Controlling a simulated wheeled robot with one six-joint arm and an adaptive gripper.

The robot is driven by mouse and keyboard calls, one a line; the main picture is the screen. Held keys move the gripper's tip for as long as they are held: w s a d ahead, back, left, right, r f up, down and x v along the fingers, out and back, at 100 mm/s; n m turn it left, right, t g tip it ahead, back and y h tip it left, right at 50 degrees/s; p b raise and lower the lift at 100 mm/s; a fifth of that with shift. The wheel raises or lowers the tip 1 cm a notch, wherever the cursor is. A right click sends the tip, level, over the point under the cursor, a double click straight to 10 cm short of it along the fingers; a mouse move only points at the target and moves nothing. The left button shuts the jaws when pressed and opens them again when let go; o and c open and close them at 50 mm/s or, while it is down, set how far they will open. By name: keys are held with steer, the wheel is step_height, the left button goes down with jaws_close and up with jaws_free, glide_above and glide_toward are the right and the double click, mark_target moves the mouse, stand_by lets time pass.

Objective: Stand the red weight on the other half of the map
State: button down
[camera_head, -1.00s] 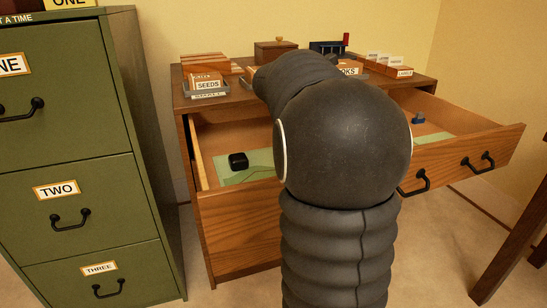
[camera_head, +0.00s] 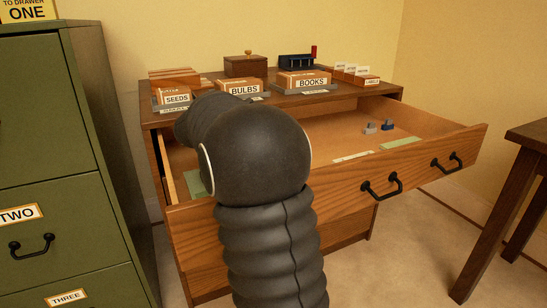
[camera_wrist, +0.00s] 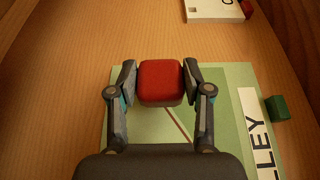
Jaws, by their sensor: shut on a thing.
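In the wrist view my gripper (camera_wrist: 160,68) is shut on the red weight (camera_wrist: 160,84), a rounded red block held between both fingertips. The weight is over a pale green map piece (camera_wrist: 232,135) with a thin reddish line and a white strip lettered "LLEY". I cannot tell whether the weight touches the map. A small green block (camera_wrist: 277,108) sits at the map's right side. In the head view my arm hides the gripper and weight. Green map parts show in the open drawer at left (camera_head: 193,183) and right (camera_head: 400,143).
The open drawer (camera_head: 340,180) also holds a grey block (camera_head: 370,127) and a blue block (camera_head: 387,126). Labelled boxes (camera_head: 304,80) stand on the desk top. A green cabinet (camera_head: 70,160) is at left, a dark table (camera_head: 500,190) at right. A white card (camera_wrist: 213,10) lies in the wrist view.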

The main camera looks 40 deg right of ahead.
steer(key=shift+f, duration=1.25)
steer(key=shift+f, duration=0.15)
steer(key=shift+c, duration=2.4)
jaws_free()
steer(key=p+v, duration=0.1)
steer(key=v, duration=1.1)
